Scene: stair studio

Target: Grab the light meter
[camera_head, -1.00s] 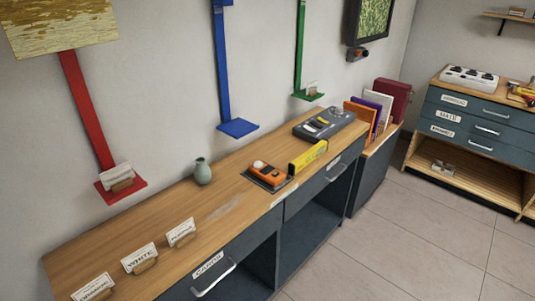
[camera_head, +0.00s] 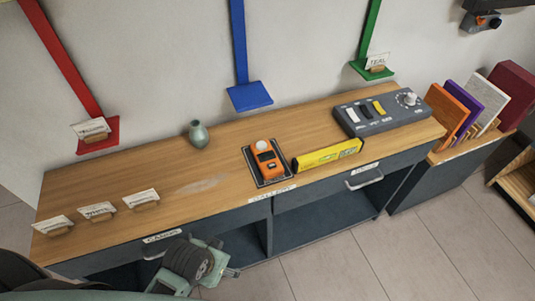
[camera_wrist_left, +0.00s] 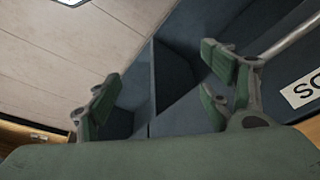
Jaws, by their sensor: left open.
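The light meter (camera_head: 265,158) is orange with a white dome on top and lies on a dark mat (camera_head: 251,167) on the wooden counter. My left gripper (camera_head: 207,277) is low at the bottom of the head view, in front of the counter's drawers and well apart from the light meter. In the left wrist view the left gripper (camera_wrist_left: 165,95) has its fingers spread with nothing between them, facing the dark cabinet front. The light meter is not in the left wrist view. My right gripper is not seen.
A yellow level (camera_head: 328,154) lies just right of the light meter, with a grey control box (camera_head: 381,114) beyond it. A small green vase (camera_head: 198,134) stands to the left. Label cards (camera_head: 97,211) line the counter's left end. Drawer handles (camera_head: 364,180) stick out in front.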

